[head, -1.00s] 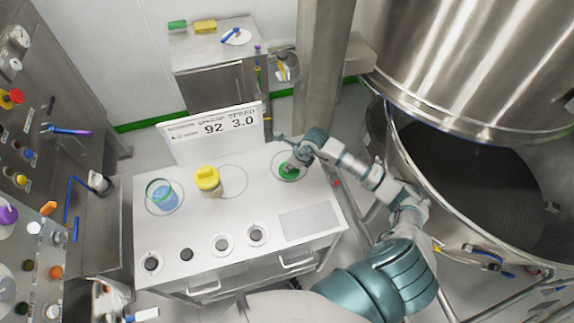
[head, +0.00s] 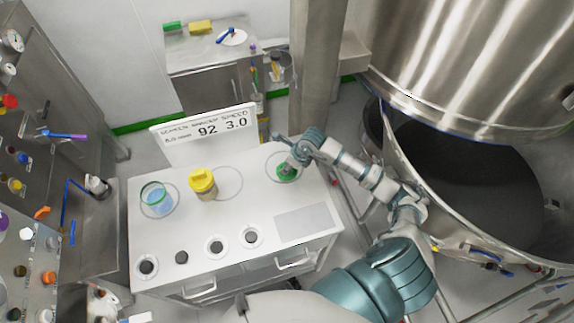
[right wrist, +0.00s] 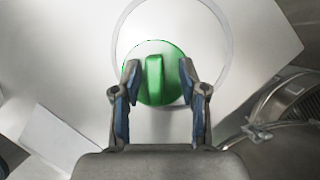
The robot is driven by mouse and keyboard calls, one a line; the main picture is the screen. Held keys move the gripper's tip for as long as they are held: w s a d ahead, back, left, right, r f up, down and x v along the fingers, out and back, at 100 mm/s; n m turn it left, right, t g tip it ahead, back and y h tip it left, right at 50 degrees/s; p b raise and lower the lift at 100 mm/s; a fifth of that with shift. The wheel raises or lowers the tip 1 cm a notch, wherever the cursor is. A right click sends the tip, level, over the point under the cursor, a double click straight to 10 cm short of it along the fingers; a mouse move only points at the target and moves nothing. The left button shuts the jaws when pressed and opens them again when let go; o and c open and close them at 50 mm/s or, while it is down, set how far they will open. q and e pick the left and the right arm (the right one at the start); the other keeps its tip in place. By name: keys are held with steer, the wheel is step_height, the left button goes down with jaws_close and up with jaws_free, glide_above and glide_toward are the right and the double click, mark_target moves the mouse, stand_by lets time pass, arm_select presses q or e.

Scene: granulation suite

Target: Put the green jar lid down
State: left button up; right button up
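The green jar lid (head: 284,173) lies flat on the white worktop, inside a drawn circle at the back right. In the right wrist view, the green lid (right wrist: 171,87) has a raised bar handle, and it overlaps the circle's lower left line. My right gripper (right wrist: 158,75) is open, with one blue-padded finger on each side of the handle and a gap on both sides. In the head view my right gripper (head: 291,163) is right at the lid and partly covers it. My left gripper is not in view.
A clear jar with a green rim and blue contents (head: 157,199) stands in the left circle. A yellow-capped jar (head: 202,184) stands beside the empty middle circle. A sign (head: 207,134) stands along the back edge. Several round holders line the front. A large steel vessel (head: 470,60) is at right.

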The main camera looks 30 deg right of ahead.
steer(key=shift+s+d+f, duration=0.1)
steer(key=shift+d+f, duration=0.1)
steer(key=shift+d, duration=0.15)
steer(key=shift+r, duration=0.1)
steer(key=v, duration=0.2)
steer(key=shift+d+r, duration=0.1)
steer(key=shift+r, duration=0.25)
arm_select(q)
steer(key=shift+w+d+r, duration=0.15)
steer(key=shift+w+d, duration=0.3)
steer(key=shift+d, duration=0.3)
arm_select(e)
steer(key=v, duration=0.9)
steer(key=shift+r, duration=0.3)
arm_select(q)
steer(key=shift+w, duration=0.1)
